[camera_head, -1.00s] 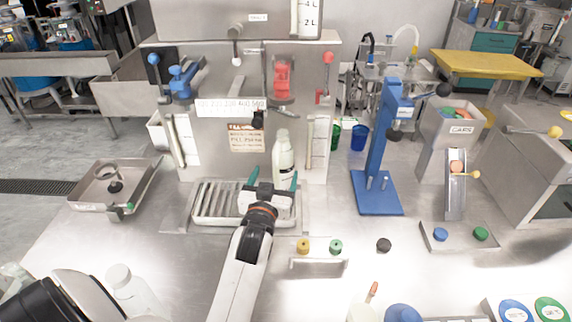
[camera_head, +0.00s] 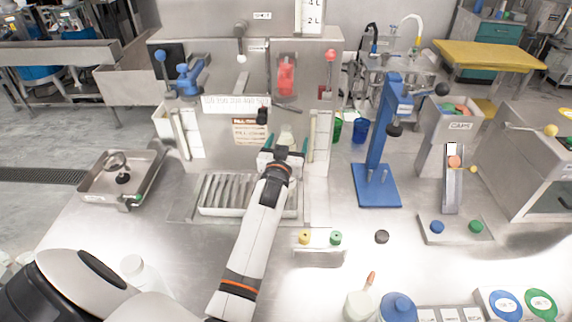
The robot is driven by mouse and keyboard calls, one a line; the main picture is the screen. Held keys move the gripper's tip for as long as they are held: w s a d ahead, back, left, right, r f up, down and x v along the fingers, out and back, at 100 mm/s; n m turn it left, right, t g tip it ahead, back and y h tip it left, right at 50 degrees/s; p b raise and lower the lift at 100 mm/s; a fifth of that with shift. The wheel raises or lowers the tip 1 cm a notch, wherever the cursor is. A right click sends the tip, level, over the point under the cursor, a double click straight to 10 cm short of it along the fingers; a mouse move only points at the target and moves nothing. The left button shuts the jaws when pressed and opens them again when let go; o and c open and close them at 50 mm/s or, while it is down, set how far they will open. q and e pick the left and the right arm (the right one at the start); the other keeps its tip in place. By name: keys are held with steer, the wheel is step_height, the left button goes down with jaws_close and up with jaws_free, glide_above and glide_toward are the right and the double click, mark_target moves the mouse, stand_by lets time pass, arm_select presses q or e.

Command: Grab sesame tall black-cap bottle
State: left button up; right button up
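A pale bottle (camera_head: 287,134) stands upright at the front of the central machine; only its upper part shows, the rest is hidden behind my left gripper. No black cap shows on it and no label can be read. My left gripper (camera_head: 286,144) is in front of the bottle. Its green-tipped fingers are spread apart, one on each side of the bottle, with gaps visible. Whether the bottle is between the fingers or just beyond them cannot be told. My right gripper is not in view.
A ribbed metal tray (camera_head: 222,195) lies below the machine. A blue press stand (camera_head: 376,185), a small rack with yellow and green caps (camera_head: 320,239) and a dark round cap (camera_head: 382,237) are to the right. A white bottle (camera_head: 140,272) and a cream bottle (camera_head: 360,305) stand near the front.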

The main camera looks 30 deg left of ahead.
arm_select(q)
steer(key=shift+s, duration=0.1)
jaws_close()
steer(key=shift+r, duration=0.1)
stand_by(0.4)
